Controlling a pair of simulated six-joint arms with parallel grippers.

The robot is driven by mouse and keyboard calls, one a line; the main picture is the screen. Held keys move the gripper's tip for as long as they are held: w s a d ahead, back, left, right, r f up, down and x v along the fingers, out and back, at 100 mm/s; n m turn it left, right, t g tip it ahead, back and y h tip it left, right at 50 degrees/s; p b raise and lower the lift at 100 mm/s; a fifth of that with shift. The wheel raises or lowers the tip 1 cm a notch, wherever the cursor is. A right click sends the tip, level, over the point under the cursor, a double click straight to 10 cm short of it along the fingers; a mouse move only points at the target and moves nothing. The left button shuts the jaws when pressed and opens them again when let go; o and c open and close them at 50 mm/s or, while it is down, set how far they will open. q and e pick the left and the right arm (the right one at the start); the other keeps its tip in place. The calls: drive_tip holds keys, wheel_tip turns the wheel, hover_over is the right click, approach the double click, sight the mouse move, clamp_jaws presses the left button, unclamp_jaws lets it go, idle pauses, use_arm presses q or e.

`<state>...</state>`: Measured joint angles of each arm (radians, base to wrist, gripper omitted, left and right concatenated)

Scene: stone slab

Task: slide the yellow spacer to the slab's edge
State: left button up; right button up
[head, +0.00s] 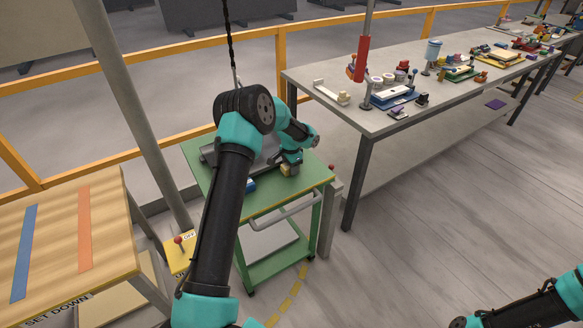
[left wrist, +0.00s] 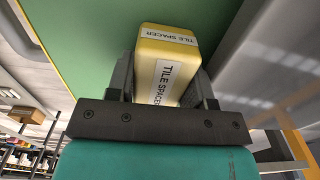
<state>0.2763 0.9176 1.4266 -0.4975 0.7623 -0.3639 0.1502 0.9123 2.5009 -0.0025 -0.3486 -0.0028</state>
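The yellow spacer (left wrist: 168,72), a block with white "TILE SPACER" labels, sits between the two fingers of my left gripper (left wrist: 165,85) in the left wrist view. A finger lies close against each side, and the gripper looks shut on it. In the head view the spacer (head: 289,170) is small, below my left gripper (head: 290,160), over the right part of the green cart. The grey slab (head: 211,154) lies on the cart, partly hidden by my left arm. Whether the spacer touches the surface under it is unclear. Only part of my right arm shows, at the lower right.
The green cart (head: 314,180) has a rail handle on its front. A blue object (head: 250,185) lies beside my left arm. A wooden set-down table (head: 110,225) stands at the left. A grey workbench (head: 330,107) with several items stands behind at the right.

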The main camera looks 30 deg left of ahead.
use_arm(q)
drive_tip(key=o, duration=0.5)
drive_tip(key=shift+a, duration=0.2)
drive_tip(key=shift+r, duration=0.1)
wheel_tip(320, 180, up, 17)
drive_tip(key=shift+d+r, duration=0.1)
drive_tip(key=shift+r, duration=0.05)
idle(0.6)
